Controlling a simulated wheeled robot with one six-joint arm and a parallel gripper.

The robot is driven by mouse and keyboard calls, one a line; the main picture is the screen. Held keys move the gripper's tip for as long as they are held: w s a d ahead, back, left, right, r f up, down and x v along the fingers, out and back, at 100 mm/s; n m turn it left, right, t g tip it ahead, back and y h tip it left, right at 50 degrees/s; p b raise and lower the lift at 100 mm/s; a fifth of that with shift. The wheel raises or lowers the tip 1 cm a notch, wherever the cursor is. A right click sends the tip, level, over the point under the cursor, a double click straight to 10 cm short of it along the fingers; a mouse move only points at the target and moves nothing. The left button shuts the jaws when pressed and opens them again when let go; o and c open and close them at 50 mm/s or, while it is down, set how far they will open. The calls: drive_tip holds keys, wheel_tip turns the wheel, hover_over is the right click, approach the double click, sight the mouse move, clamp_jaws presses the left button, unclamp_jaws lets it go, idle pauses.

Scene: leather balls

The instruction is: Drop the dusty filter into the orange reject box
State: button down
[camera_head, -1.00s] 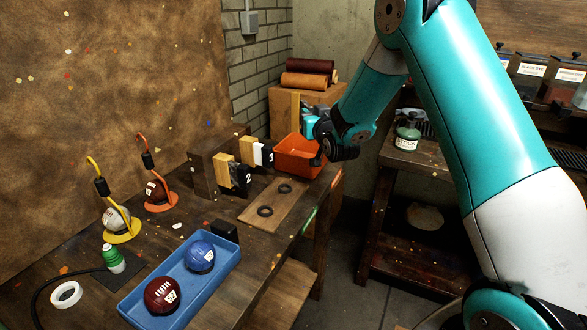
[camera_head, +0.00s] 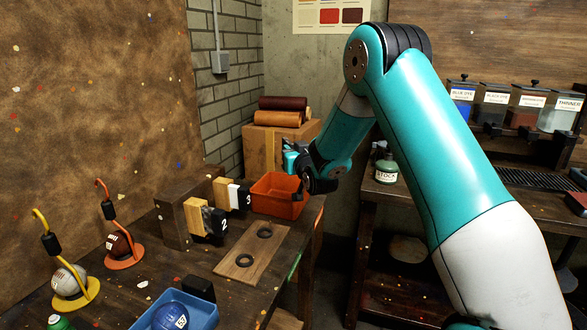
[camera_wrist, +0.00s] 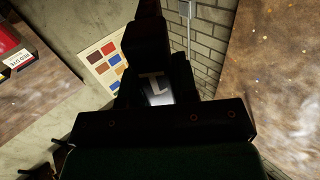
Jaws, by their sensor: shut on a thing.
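The orange reject box (camera_head: 270,204) stands at the far end of the workbench, its open top facing up. My gripper (camera_head: 306,178) is at the right side of the box, around rim height or above; the head view does not show its fingertips clearly. In the wrist view my gripper (camera_wrist: 157,75) is shut on a dark piece with a pale grey patch and a light mark, which I take to be the filter (camera_wrist: 158,88). Its dust cannot be made out. Two dark units numbered 2 (camera_head: 208,222) and 3 (camera_head: 239,196) stand left of the box.
A wooden board with two dark rings (camera_head: 250,256) lies in front of the box.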

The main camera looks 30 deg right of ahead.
wheel_tip(320, 180, down, 5)
drive_tip(key=shift+f, duration=0.2)
idle(0.3)
drive_tip(key=shift+f+b, duration=0.3)
drive_tip(key=shift+f, duration=0.1)
drive_tip(key=shift+f+b, duration=0.2)
drive_tip(key=shift+b, duration=0.1)
drive_tip(key=c, duration=0.9)
unclamp_jaws()
drive_tip(key=shift+r, duration=0.15)
